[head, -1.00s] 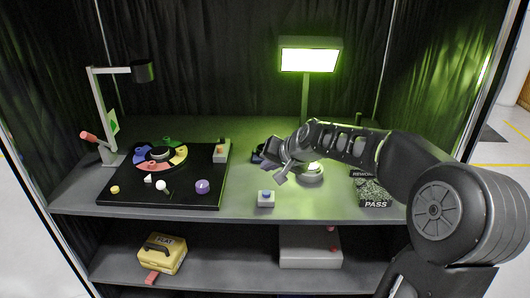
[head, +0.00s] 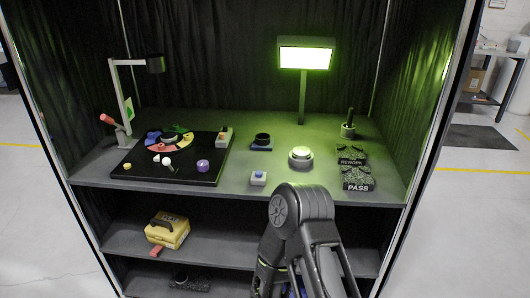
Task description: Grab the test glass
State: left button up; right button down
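I cannot tell for sure which object is the test glass. A round pale disc on a base (head: 300,157) stands on the upper shelf below the green lamp. A dark round piece on a small blue-edged stand (head: 262,142) sits just behind and left of it. Both stand apart from my arm. A dark arm of mine rises from the bottom edge in front of the shelf, its joint near the shelf's front edge. Neither gripper can be made out.
The lit green lamp (head: 306,54) stands at the back. A black board (head: 200,177) with coloured pieces lies at left. A small button box (head: 258,178) is near the front edge. PASS (head: 359,185) and REWORK (head: 352,161) pads lie at right. A yellow case (head: 167,230) sits below.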

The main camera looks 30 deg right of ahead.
aim_at(263, 139)
jog(key=i+j, duration=0.45)
jog(key=j+z, duration=0.15)
jog(key=z, duration=2.05)
jog(key=j, duration=0.1)
